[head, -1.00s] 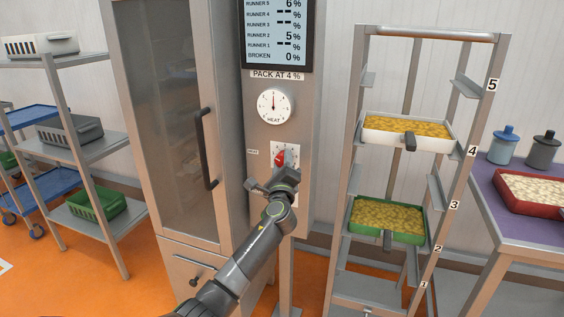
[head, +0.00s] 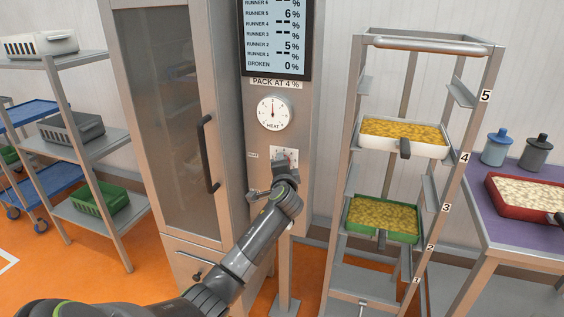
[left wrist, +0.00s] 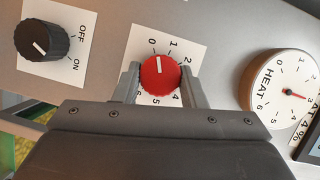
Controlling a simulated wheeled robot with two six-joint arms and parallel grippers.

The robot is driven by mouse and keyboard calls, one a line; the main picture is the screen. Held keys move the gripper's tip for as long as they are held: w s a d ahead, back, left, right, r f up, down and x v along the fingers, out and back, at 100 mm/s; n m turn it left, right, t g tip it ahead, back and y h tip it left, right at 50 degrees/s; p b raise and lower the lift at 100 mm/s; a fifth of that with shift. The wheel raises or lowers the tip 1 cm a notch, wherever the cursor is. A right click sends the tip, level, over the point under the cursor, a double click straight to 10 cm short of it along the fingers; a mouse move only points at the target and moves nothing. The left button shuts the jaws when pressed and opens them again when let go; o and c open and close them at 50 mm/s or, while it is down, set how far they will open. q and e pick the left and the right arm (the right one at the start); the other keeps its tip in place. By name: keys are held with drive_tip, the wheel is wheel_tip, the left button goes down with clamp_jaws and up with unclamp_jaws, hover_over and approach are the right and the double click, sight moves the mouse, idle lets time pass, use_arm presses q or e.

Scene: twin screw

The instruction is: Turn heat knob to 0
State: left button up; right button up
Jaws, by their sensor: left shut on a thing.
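The red heat knob (left wrist: 160,77) sits on a white numbered plate (left wrist: 147,34) in the left wrist view. Its white mark points between 0 and 1. My left gripper (left wrist: 161,80) is shut on the knob, one finger on each side. In the head view my left gripper (head: 284,178) covers the knob, and only the upper part of the plate (head: 291,155) shows. The round HEAT dial (head: 273,112) is above it, its red needle upright; in the left wrist view this dial (left wrist: 281,92) has its needle at 3. My right gripper is not in view.
A black ON/OFF knob (left wrist: 40,42) is on the same panel. The cabinet door handle (head: 208,153) stands left of my gripper. A screen (head: 276,37) is above the dial. A rack with a white tray (head: 373,141) and a green tray (head: 354,222) stands to the right.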

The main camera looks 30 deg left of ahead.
use_arm(q)
drive_tip(key=shift+n+p, duration=0.35)
drive_tip(key=shift+n, duration=0.15)
drive_tip(key=shift+h, duration=0.3)
drive_tip(key=o, duration=1)
drive_tip(key=shift+s, duration=0.1)
drive_tip(key=v, duration=1.7)
drive_tip(key=shift+d+r, duration=0.15)
drive_tip(key=shift+d, duration=0.05)
